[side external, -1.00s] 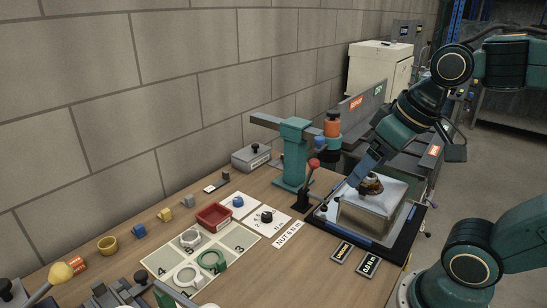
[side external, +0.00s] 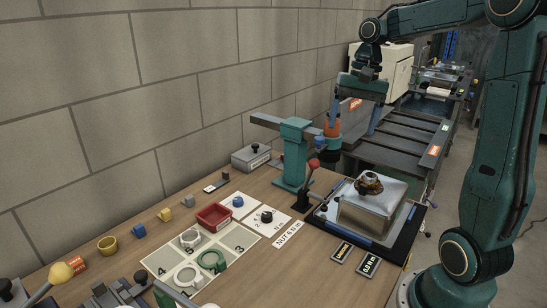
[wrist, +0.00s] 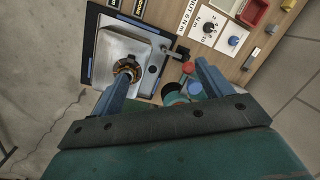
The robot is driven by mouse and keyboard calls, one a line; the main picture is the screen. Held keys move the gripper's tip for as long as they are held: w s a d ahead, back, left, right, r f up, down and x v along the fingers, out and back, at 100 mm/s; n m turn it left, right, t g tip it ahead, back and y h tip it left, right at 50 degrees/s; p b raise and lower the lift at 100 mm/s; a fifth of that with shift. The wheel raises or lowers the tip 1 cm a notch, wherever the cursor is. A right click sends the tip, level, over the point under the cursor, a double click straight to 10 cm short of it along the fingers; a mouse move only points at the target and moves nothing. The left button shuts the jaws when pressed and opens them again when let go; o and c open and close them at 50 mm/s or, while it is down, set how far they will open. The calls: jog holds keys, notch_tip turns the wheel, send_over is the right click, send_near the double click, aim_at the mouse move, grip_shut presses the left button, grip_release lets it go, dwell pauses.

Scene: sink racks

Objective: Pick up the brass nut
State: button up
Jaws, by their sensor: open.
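A brown-gold ring-shaped piece (side external: 370,187), which looks like the brass nut, sits on the metal block (side external: 365,216). A grey stud-like part shows at its middle. In the wrist view the ring (wrist: 127,68) appears close to the tip of the left finger, but the gripper is well above it. My gripper (side external: 353,126) is raised above and behind the block, fingers pointing down. Its jaws (wrist: 160,68) are wide apart with nothing between them.
The green press (side external: 295,155) and red-knobbed lever (side external: 313,163) stand left of the block. The numbered board (side external: 234,236) holds several rings; a red bin (side external: 214,216) sits beside it. The wall runs behind. Bare wood lies at the table's front.

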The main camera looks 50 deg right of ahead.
jog(key=s+d+f+m+y, duration=0.1)
jog(key=d+f+m, duration=0.1)
jog(key=d, duration=0.5)
jog(key=s+d+f+m+g, duration=0.1)
jog(key=s+d+f+m, duration=0.1)
jog(key=d, duration=0.6)
notch_tip(320, 180, down, 2)
jog(key=shift+f+m+y, duration=0.1)
jog(key=shift+m+y, duration=0.3)
jog(key=shift+m, duration=0.1)
jog(key=shift+s, duration=0.1)
send_over(371, 174)
jog(key=shift+s+d+f, duration=0.1)
jog(key=shift+d+f, duration=0.05)
jog(key=shift+f, duration=1.9)
jog(key=shift+s+d+f, duration=0.1)
jog(key=shift+f, duration=1.9)
jog(key=shift+x, duration=2.6)
jog(key=shift+a, duration=0.15)
